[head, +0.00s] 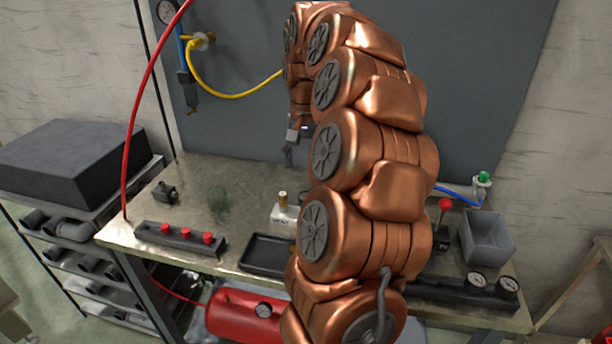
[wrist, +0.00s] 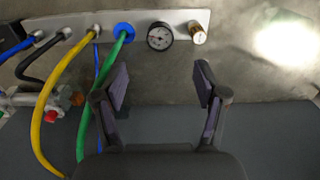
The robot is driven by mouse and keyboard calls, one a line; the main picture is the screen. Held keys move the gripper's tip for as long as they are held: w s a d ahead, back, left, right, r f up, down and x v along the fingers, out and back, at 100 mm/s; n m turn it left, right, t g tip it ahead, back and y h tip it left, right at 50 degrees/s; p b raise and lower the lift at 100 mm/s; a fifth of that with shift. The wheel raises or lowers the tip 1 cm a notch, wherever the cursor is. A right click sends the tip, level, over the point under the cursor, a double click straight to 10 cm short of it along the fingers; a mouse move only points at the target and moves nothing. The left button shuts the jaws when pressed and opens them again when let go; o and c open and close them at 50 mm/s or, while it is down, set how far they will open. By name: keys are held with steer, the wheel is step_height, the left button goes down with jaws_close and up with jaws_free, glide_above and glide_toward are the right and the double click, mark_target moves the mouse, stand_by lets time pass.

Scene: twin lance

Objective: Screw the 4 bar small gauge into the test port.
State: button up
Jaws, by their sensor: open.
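Two round white-faced gauges, a left one (head: 477,280) and a right one (head: 507,285), sit in a dark rack at the front right of the bench. Their markings are too small to read, so I cannot tell which is the 4 bar small gauge. In the wrist view, another gauge (wrist: 160,36) sits on a pale metal bar (wrist: 178,18), beside an upright brass fitting (wrist: 197,33). I cannot tell whether this fitting is the test port. My gripper (wrist: 160,82) is open and empty, its fingers apart below the bar. In the head view my arm hides much of the bench.
Green (wrist: 112,75) and yellow (wrist: 62,85) hoses run down left of my fingers. On the bench are a black tray (head: 265,254), a grey bin (head: 487,238) and a block with red knobs (head: 180,236). Bench at the back left is mostly clear.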

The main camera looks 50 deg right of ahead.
steer(key=shift+r, duration=1)
